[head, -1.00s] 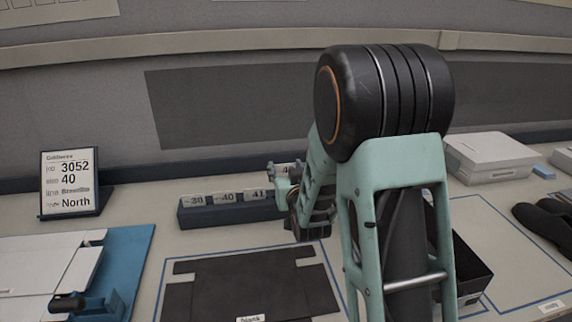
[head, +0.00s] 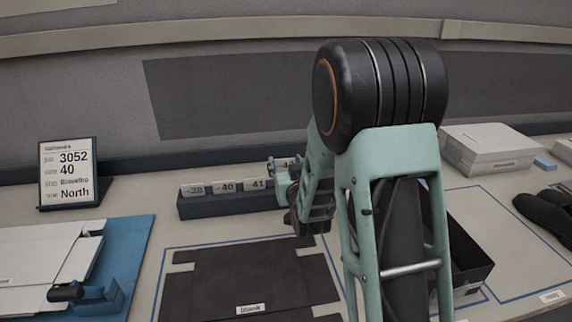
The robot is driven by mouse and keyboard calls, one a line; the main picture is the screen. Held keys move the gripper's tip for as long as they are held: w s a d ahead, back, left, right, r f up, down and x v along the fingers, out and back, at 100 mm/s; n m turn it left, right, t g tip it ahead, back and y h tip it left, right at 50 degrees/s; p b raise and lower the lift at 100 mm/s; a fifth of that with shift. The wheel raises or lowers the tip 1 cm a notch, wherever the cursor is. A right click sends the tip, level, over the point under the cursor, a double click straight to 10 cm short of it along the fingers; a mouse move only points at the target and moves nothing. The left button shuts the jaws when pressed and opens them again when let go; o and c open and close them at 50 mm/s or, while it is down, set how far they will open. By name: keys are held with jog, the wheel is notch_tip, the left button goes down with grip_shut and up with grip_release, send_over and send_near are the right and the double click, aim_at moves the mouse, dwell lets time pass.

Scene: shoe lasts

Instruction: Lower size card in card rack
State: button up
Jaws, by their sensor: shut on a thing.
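The card rack (head: 225,206) is a long dark block on the bench, with white number cards standing in it. The readable cards are about 38, the 40 card (head: 225,187) and the 41 card (head: 258,184). My gripper (head: 281,178) is at the rack's right end, partly hidden by my own arm. It is shut on a white size card (head: 284,163), whose number starts with 4; the rest is covered. This card stands slightly higher than its neighbours. I cannot tell whether its lower edge is inside the rack.
A job sign (head: 67,173) reading size 40 stands at the left. A blue board (head: 136,250) with white card lies in front of it. A dark blank (head: 240,275) lies before the rack. A white box (head: 490,150), an open dark box (head: 470,262) and black shoe lasts (head: 545,212) are right.

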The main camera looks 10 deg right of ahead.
aim_at(285, 169)
jog(key=f+b, duration=0.1)
jog(key=b, duration=0.2)
jog(key=shift+b, duration=0.35)
jog(key=shift+r+b, duration=0.2)
jog(key=shift+b, duration=0.6)
jog(key=shift+f, duration=0.25)
jog(key=shift+f, duration=1.1)
jog(key=shift+f+b, duration=0.45)
jog(key=shift+b, duration=0.35)
jog(key=shift+f+b, duration=0.15)
jog(key=shift+b, duration=0.15)
jog(key=o, duration=0.8)
jog(key=shift+o, duration=0.2)
